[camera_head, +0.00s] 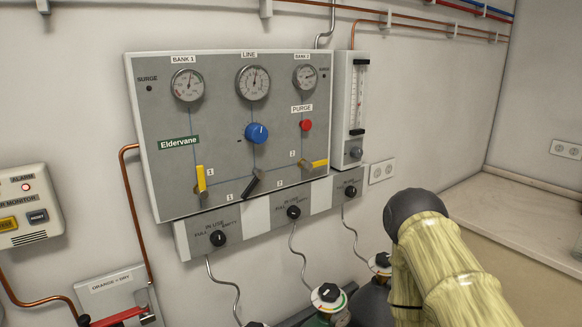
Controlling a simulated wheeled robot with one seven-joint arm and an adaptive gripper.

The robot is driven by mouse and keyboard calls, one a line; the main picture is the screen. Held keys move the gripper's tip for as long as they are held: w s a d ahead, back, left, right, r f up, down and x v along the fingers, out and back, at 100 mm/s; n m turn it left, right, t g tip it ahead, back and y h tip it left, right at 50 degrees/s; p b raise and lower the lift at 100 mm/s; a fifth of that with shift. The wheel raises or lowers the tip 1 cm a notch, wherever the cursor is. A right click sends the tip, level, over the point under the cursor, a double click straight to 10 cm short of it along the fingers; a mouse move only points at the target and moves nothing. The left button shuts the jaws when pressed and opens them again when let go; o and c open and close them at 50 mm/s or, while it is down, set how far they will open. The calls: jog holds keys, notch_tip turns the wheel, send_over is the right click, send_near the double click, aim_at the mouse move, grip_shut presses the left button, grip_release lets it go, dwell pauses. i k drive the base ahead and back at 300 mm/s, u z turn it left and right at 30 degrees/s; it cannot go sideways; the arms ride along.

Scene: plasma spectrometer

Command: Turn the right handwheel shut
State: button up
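Another handwheel (255,324) is cut off by the bottom edge. How far the right handwheel is turned cannot be told. My arm, with a dark rounded joint, comes in at the lower right. My gripper is not in view.
The grey gas panel (225,170) on the wall carries gauges, a blue knob (257,133) and yellow levers. Thin curved pipes run down from the black knobs below it. A pale counter (520,215) lies at right.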

aim_at(382, 259)
jog(key=z, duration=0.55)
jog(key=k, duration=0.4)
jog(key=z, duration=0.65)
jog(key=i, duration=1.2)
jog(key=u, duration=0.8)
